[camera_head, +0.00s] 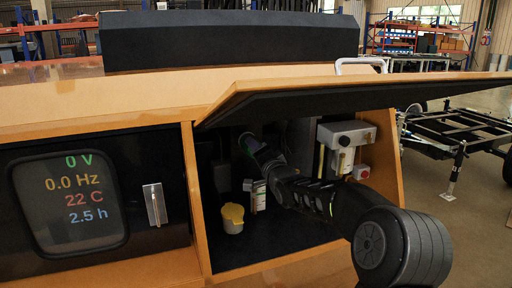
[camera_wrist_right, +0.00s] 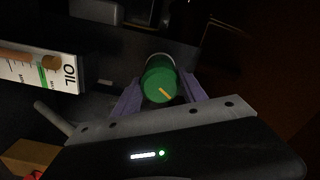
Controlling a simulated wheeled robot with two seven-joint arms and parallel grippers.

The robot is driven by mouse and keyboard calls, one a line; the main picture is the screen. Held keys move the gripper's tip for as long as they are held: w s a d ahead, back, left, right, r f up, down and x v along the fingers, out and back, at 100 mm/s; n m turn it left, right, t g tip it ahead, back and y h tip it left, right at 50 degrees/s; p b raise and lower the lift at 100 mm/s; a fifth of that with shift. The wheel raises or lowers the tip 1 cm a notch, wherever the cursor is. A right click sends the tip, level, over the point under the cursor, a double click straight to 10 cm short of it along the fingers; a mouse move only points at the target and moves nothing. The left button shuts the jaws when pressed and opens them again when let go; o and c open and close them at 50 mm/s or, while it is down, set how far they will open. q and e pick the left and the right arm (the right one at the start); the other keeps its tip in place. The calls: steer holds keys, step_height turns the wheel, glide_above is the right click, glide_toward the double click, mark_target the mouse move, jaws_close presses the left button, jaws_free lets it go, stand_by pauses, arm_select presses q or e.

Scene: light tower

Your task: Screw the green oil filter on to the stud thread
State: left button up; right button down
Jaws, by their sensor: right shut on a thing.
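The green oil filter (camera_wrist_right: 160,88) shows in the right wrist view, with a yellow-orange mark on its near end. My right gripper (camera_wrist_right: 160,78) has its two purple fingers on either side of the filter and is shut on it. A pale rim shows at the filter's far end; the stud thread is hidden, so I cannot tell whether the filter touches it. In the head view my right arm reaches into the open compartment, with its hand (camera_head: 255,150) near the dark back wall. The filter cannot be made out clearly there. My left gripper is not in view.
An oil level gauge (camera_wrist_right: 40,68) is beside the hand. A grey-white unit (camera_head: 346,134) is on the right. The raised door (camera_head: 350,92) hangs above the arm. A display panel (camera_head: 75,205) is left.

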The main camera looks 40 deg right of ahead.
steer(key=shift+r, duration=0.25)
steer(key=m+p, duration=0.1)
steer(key=m, duration=0.2)
steer(key=shift+r+p, duration=0.25)
steer(key=shift+p, duration=0.15)
steer(key=shift+m, duration=0.7)
steer(key=shift+f+m, duration=0.1)
steer(key=shift+m, duration=0.3)
steer(key=shift+p, duration=0.35)
